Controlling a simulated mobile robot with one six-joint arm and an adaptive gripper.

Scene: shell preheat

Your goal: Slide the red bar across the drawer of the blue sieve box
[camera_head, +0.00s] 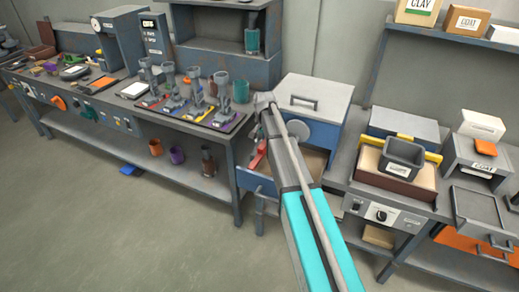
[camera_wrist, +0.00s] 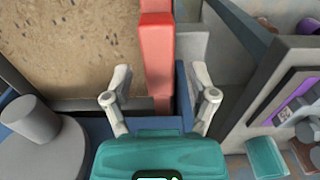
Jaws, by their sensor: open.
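The blue sieve box (camera_head: 333,125) with a grey handled lid stands right of the long workbench in the head view. Its drawer (camera_head: 258,183) is pulled out at the front, partly behind my arm. The red bar (camera_head: 259,154) shows at the drawer's left side. In the wrist view the red bar (camera_wrist: 157,45) runs lengthwise beside a tan speckled surface in the drawer. My gripper (camera_wrist: 160,82) is open, with one finger on each side of the bar's near end and gaps on both sides. Whether it has lowered around the bar, I cannot tell. In the head view my arm hides the fingers.
A workbench (camera_head: 100,93) with several cups and coloured trays stands left of the box. A bench with a grey bin (camera_head: 402,155) and yellow bar is on the right. A grey cylinder (camera_wrist: 32,120) is near my gripper's left. Floor at the front left is clear.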

